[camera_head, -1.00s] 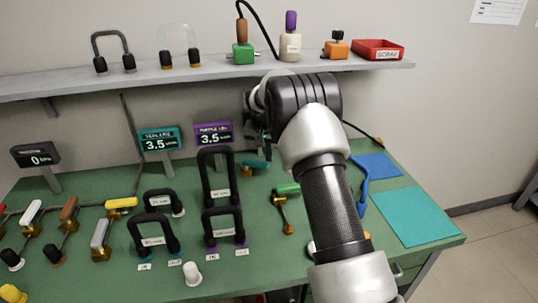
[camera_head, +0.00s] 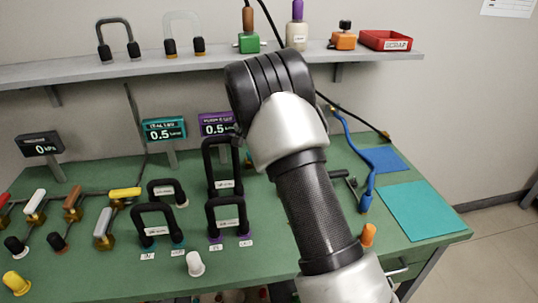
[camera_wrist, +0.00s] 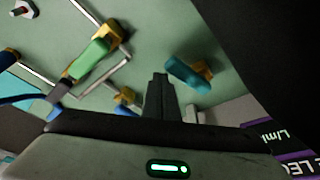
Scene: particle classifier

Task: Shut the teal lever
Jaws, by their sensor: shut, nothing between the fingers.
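In the wrist view the teal lever (camera_wrist: 188,74) sits on a brass valve body (camera_wrist: 204,69), its handle lying diagonally. My gripper (camera_wrist: 159,79) is shut and empty. Its fingertips appear just left of the teal handle; I cannot tell whether they touch it. In the head view my arm hides the lever and most of the gripper. The teal display (camera_head: 165,129) reads 0.5.
A green lever (camera_wrist: 91,58) on brass with thin pipes lies left of the fingertips. Black looped tubes (camera_head: 221,168) stand left of my arm. A purple display (camera_head: 216,125) reads 0.5. A blue hose (camera_head: 367,180) and teal mat (camera_head: 424,210) lie right.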

